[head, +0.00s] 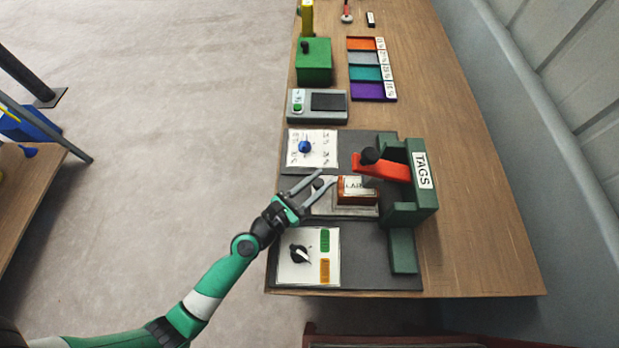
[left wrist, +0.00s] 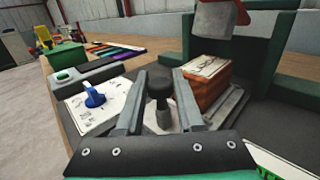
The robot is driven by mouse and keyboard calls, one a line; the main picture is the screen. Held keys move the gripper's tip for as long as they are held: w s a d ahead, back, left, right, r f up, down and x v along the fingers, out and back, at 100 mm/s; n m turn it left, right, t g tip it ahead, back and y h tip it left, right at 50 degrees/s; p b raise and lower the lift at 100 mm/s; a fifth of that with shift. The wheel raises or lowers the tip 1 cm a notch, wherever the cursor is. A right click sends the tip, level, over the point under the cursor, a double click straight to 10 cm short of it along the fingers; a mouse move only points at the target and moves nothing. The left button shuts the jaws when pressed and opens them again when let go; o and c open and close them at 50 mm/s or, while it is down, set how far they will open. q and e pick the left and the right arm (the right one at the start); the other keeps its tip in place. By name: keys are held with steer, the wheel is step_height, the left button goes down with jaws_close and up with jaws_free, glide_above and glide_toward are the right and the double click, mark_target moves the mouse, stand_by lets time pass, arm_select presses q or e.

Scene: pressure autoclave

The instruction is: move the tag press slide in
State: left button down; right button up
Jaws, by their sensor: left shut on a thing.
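The tag press is a green frame marked TAGS (head: 423,170) with a red lever (head: 385,168) ending in a black knob. Its light grey slide (head: 325,208) lies at the front of the press and carries an orange-brown block (head: 357,192) with a white label on top. The block also shows in the left wrist view (left wrist: 207,85). My left gripper (head: 315,181) is at the slide's near end, its fingers on either side of the black slide knob (left wrist: 160,90), shut on it. My right gripper is not in view.
A blue-knob dial panel (head: 305,147) and a black-knob panel (head: 300,254) with green and orange patches flank the slide. A grey box with a green button (head: 317,106), a green box (head: 314,62) and a coloured tray (head: 370,73) stand farther back. The table's right side is clear.

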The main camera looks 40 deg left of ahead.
arm_select(q)
steer(key=shift+d, duration=0.1)
steer(key=c, duration=0.9)
jaws_free()
steer(key=o, duration=0.4)
steer(key=shift+w+d, duration=0.15)
steer(key=shift+d, duration=0.05)
steer(key=shift+a, duration=0.15)
steer(key=s, duration=0.3)
steer(key=s+b, duration=0.1)
steer(key=s, duration=0.3)
steer(key=s+a, duration=0.1)
steer(key=s, duration=0.3)
steer(key=shift+s+a+f+b, duration=0.1)
steer(key=shift+f+b, duration=0.05)
steer(key=shift+b, duration=0.2)
steer(key=shift+s, duration=0.3)
